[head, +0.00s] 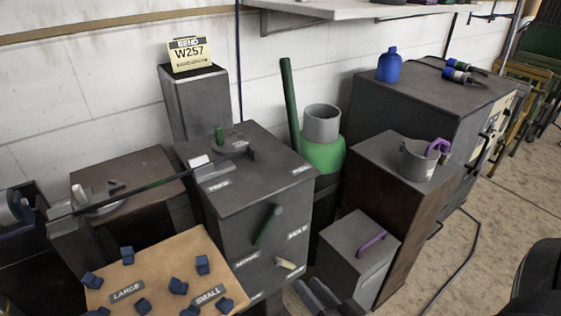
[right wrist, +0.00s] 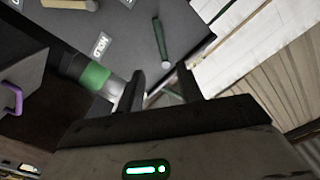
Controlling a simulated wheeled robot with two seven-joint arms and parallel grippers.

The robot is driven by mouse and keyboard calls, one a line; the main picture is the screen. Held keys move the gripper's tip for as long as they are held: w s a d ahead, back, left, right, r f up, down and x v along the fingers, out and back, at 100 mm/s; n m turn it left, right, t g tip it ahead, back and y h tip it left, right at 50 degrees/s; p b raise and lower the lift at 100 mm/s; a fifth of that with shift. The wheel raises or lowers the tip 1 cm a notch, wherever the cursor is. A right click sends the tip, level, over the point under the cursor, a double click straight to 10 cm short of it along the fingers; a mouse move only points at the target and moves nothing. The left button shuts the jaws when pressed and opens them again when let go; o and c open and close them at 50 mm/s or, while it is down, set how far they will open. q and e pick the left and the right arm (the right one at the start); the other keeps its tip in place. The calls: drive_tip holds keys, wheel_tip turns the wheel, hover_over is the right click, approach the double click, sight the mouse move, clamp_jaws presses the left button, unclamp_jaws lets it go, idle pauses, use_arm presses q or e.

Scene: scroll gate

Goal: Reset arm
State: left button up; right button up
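My right gripper (head: 318,296) is at the bottom of the head view, in front of the grey cabinet (head: 225,192) and left of the small grey box with a purple handle (head: 345,243). In the right wrist view its two dark fingers (right wrist: 160,86) are apart with nothing held between them. A green lever (head: 267,226) sits on the cabinet's front, with a pale handle (head: 285,263) below it. The green lever also shows beyond the fingers in the right wrist view (right wrist: 161,42). My left gripper is not in view.
A tan board (head: 168,262) with several blue pieces and LARGE and SMALL labels lies at lower left. A brown-sided box (head: 385,210) carries a grey mug (head: 417,160). A green container (head: 322,153) stands behind. Floor at right (head: 500,235) is mostly clear, with a cable.

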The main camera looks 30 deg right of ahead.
drive_tip(key=a+f+n+g+y+p, duration=0.1)
drive_tip(key=a+n+g+y+p, duration=0.1)
drive_tip(key=a+n+g, duration=0.5)
drive_tip(key=a+n, duration=0.2)
drive_tip(key=a, duration=0.2)
drive_tip(key=shift+s+f+y, duration=0.2)
drive_tip(key=shift+f+y, duration=0.15)
drive_tip(key=shift+y, duration=0.05)
